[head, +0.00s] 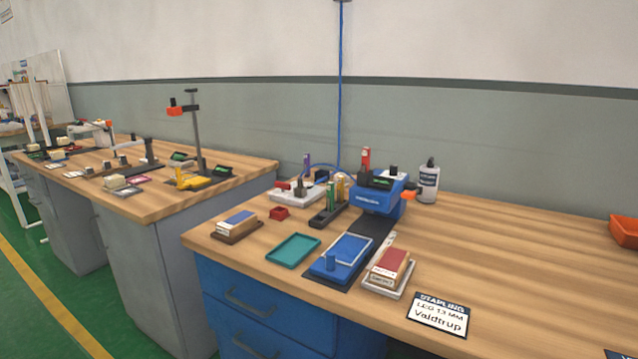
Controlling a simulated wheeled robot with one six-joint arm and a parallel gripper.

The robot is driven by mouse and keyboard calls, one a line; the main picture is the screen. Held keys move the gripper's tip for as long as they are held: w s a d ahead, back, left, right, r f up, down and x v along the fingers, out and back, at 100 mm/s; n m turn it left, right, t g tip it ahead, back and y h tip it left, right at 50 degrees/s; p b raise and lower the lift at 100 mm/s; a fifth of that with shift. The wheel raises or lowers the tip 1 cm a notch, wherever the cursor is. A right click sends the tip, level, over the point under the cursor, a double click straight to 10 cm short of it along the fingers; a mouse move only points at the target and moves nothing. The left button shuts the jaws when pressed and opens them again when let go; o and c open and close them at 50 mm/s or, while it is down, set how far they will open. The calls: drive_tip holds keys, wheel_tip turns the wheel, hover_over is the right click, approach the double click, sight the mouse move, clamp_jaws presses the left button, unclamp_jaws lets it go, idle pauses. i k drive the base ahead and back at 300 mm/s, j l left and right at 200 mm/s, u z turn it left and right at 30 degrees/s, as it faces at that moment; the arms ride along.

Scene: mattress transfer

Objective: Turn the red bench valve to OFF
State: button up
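A small red piece (283,186) shows on a pale block (296,194) at the back left of the near bench. It may be the red bench valve, but it is too small to read its handle position or any OFF mark. A thin blue hose (341,95) hangs down the wall behind the bench, and a blue line loops near the pale block toward the blue stapling machine (376,197). My gripper is not in view.
An orange bin (624,232) is far right.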

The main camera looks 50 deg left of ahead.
sight(282, 185)
drive_tip(key=u, duration=2)
